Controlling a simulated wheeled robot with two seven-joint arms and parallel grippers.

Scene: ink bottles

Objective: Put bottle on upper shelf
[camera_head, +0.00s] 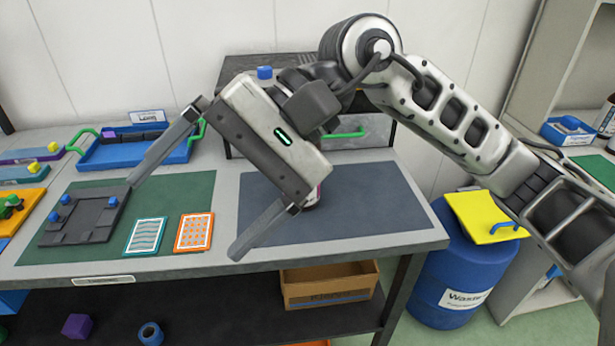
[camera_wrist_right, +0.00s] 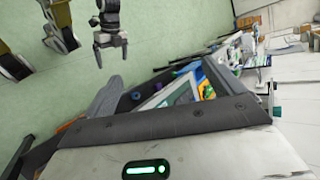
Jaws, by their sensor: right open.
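A small part of what looks like a bottle (camera_head: 312,199), with white and red on it, shows on the blue-grey mat behind my right gripper, which hides most of it. A dark raised shelf (camera_head: 237,68) stands at the back of the table, partly hidden by my right arm.
A blue cap-like object (camera_head: 264,72) sits on the dark shelf. A blue tray (camera_head: 130,154), a dark plate (camera_head: 84,216) and two patterned cards lie left. A cardboard box (camera_head: 328,289) is below the table. A blue waste barrel (camera_head: 460,265) stands right. The blue-grey mat (camera_head: 370,205) is clear at right.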

